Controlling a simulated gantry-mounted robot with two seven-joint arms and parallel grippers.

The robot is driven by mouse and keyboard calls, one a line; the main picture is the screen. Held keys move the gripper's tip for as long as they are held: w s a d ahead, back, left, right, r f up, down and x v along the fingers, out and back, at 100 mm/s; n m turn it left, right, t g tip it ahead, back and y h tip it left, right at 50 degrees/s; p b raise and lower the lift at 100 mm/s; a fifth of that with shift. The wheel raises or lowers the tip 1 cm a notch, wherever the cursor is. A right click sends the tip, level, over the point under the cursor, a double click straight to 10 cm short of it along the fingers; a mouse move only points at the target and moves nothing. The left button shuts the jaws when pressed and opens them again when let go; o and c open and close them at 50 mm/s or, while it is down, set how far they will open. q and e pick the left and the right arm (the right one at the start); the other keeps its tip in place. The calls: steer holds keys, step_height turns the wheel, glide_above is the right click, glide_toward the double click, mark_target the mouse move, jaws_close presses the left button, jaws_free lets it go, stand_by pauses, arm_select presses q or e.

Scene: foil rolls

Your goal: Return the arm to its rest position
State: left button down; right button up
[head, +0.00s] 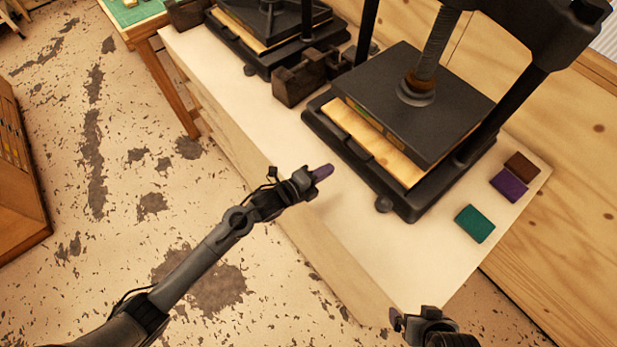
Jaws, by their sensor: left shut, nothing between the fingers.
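My left arm reaches in from the lower left. Its gripper (318,175) is shut, over the pale bench top (300,215) near its front edge and to the left of the near press. A small purple piece shows right at its fingertips; I cannot tell whether it is part of the fingers or lies just beyond them. My right gripper (413,318) shows only in part at the bottom edge, near the bench's near corner. Whether its jaws are open or shut is unclear.
A large black press (416,103) stands on the bench, with a second press (268,38) behind it. A dark brown block (303,77) sits between them. Green (474,224), purple (509,185) and brown (522,165) blocks lie at the right. Open floor (110,190) lies left of the bench.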

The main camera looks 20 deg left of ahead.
arm_select(q)
steer(key=s+a+f+n+y, duration=0.1)
steer(key=s+n, duration=0.1)
steer(key=s, duration=0.5)
steer(key=s+a+f+n+y, duration=0.1)
steer(key=s+f+n, duration=0.1)
steer(key=s, duration=0.4)
steer(key=s+a+r+n+g+y, duration=0.1)
steer(key=s+a+n+g+y, duration=0.2)
steer(key=s+a+n+g, duration=0.4)
steer(key=s+a+r+n+g+y, duration=0.15)
steer(key=s+a+n+y, duration=0.3)
steer(key=s+n, duration=0.55)
step_height(320, 180, up, 21)
steer(key=n+p, duration=0.2)
steer(key=p, duration=1.9)
steer(key=shift+w+g+h, duration=0.2)
steer(key=shift+g+h, duration=0.15)
